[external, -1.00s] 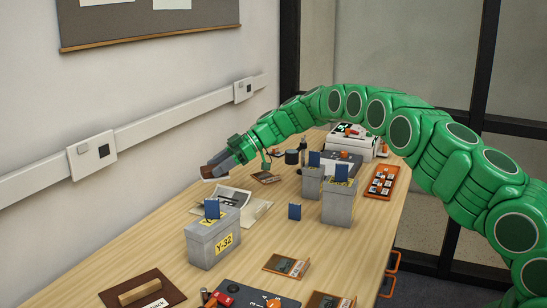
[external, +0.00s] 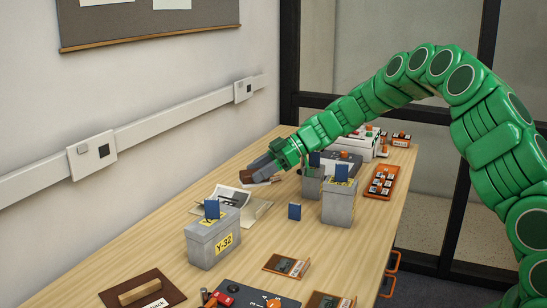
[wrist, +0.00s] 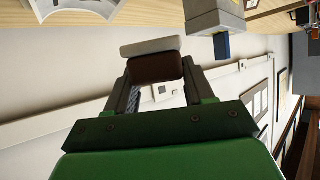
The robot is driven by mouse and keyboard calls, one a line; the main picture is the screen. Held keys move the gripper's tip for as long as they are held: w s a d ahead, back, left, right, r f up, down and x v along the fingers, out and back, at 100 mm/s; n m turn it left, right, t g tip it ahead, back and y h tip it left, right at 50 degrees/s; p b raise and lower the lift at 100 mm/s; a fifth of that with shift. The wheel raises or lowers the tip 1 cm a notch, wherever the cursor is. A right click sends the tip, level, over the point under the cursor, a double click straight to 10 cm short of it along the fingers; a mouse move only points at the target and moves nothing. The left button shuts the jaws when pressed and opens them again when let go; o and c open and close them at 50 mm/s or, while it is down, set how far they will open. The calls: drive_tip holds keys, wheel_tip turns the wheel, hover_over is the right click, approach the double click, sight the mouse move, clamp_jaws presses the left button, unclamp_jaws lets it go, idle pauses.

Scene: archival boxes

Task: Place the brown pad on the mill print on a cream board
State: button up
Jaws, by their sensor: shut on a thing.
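My gripper (external: 256,172) is shut on the brown pad (external: 248,177), above the far left part of the table. In the wrist view the brown pad (wrist: 155,68) sits between the fingers of my gripper (wrist: 160,84), with a pale layer along its far side. A print with a dark picture (external: 231,196) lies on a cream board (external: 259,211), nearer the camera than the gripper. Its picture is too small to read as a mill. A corner of a pale printed sheet (wrist: 75,5) shows in the wrist view. The pad is apart from the print.
A grey box marked Y-32 (external: 213,241) stands in front of the print. An orange tray (external: 381,182) lies at the right edge. Bare table (external: 282,238) lies in the middle.

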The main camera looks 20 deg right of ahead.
sight(240, 177)
drive_tip(key=s, duration=0.4)
drive_tip(key=w+a+f, duration=0.1)
drive_tip(key=w, duration=0.1)
drive_tip(key=w+a+f, duration=0.1)
drive_tip(key=w+a, duration=0.1)
drive_tip(key=w, duration=0.1)
drive_tip(key=w+a+f, duration=0.1)
drive_tip(key=w, duration=0.1)
drive_tip(key=shift+w+a, duration=0.2)
drive_tip(key=shift+w, duration=0.15)
drive_tip(key=shift+w+a+f, duration=0.35)
drive_tip(key=shift+w+f, duration=0.45)
drive_tip(key=shift+f, duration=0.2)
drive_tip(key=shift+w+a+f, duration=0.3)
drive_tip(key=shift+w+f, duration=0.5)
drive_tip(key=shift+f, duration=0.25)
drive_tip(key=shift+w+a+f, duration=0.35)
drive_tip(key=shift+w+f, duration=0.45)
drive_tip(key=shift+f, duration=1.7)
drive_tip(key=o, duration=1)
drive_tip(key=shift+f, duration=0.1)
